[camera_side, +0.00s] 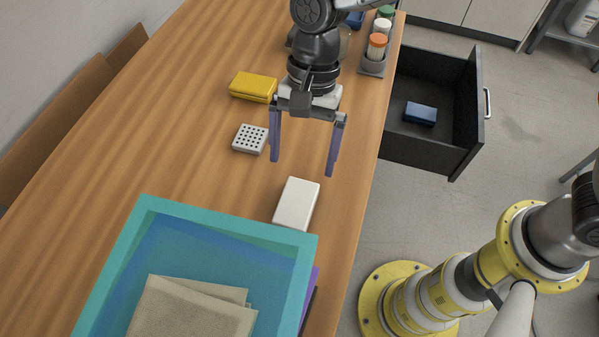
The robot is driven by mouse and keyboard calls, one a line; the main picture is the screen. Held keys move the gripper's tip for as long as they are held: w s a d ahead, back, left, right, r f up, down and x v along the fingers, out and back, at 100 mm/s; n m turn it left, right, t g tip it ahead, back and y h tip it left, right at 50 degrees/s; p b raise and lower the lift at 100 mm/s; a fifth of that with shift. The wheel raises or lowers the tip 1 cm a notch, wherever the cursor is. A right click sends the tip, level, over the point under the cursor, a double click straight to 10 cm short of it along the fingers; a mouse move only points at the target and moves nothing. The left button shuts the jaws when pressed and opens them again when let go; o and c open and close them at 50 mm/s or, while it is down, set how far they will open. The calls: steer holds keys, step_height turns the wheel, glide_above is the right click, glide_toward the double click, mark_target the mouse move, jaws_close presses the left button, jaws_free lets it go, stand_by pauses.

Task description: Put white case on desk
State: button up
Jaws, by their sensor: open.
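A white case (297,203) lies flat on the wooden desk (190,103), close to the far right corner of a teal bin. My gripper (303,166) points down above the desk with its two purple fingers spread wide. It is open and nothing is between the fingers. In the picture the fingertips are above the white case and apart from it. The exact height over the desk is hard to tell from this one view.
The teal bin (200,212) holds folded beige cloths (190,308). A perforated white block (250,139) and a yellow case (253,87) lie left of my gripper. A grey rack (373,66) holds capped bottles. An open black drawer (430,150) at the right contains a blue case (420,114).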

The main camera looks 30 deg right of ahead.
steer(key=shift+v, duration=1.15)
steer(key=s+d+r+n+t, duration=0.1)
steer(key=d+r+n+t, duration=0.1)
steer(key=d+r, duration=0.5)
steer(key=s+d+r+n+t, duration=0.1)
steer(key=d+r+n+t, duration=0.15)
steer(key=d, duration=0.85)
steer(key=s+d+n+t+h, duration=0.2)
steer(key=s+d+n+t, duration=0.1)
steer(key=s+d, duration=1)
steer(key=shift+d+f+n, duration=0.25)
steer(key=shift+d+n, duration=0.5)
steer(key=shift+d, duration=0.2)
steer(key=shift+t, duration=0.25)
